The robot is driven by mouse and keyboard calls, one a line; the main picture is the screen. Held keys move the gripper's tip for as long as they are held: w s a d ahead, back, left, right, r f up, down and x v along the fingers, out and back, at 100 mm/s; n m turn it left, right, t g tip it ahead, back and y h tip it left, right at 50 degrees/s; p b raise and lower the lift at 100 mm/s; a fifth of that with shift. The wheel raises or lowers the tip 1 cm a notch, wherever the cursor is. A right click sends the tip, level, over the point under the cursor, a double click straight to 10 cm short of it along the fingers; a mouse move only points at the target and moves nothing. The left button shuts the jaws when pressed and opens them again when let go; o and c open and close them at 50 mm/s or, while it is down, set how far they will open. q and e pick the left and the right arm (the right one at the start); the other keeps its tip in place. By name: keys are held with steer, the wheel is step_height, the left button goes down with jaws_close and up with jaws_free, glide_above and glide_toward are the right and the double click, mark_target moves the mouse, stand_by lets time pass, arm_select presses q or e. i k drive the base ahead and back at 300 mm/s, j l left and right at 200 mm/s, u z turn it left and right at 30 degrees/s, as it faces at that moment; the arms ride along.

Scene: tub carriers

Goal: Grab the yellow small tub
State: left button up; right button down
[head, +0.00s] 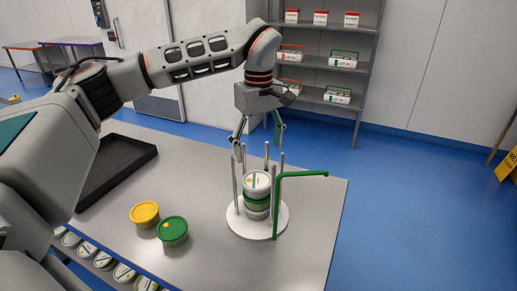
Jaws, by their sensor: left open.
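The yellow small tub (145,213) stands on the grey table, left of the carrier. A green-lidded tub (173,230) stands close beside it, to the right and nearer. A round white carrier (262,224) with upright posts and a green hooked handle (302,174) holds a stack of tubs (257,182) with a white-lidded one on top. My left gripper (257,143) is open, points down and is above the carrier's stack, up and to the right of the yellow tub. No tub shows between its fingers. My right gripper is out of view.
A black tray (121,168) lies on the table's left part. Tubs lie on a lower level below the front edge. Shelves (336,64) with small carriers stand behind, across the blue floor.

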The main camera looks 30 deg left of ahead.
mark_target(144, 215)
steer(key=k+j, duration=0.25)
steer(key=k, duration=0.2)
steer(key=k+j, duration=0.25)
steer(key=k, duration=0.25)
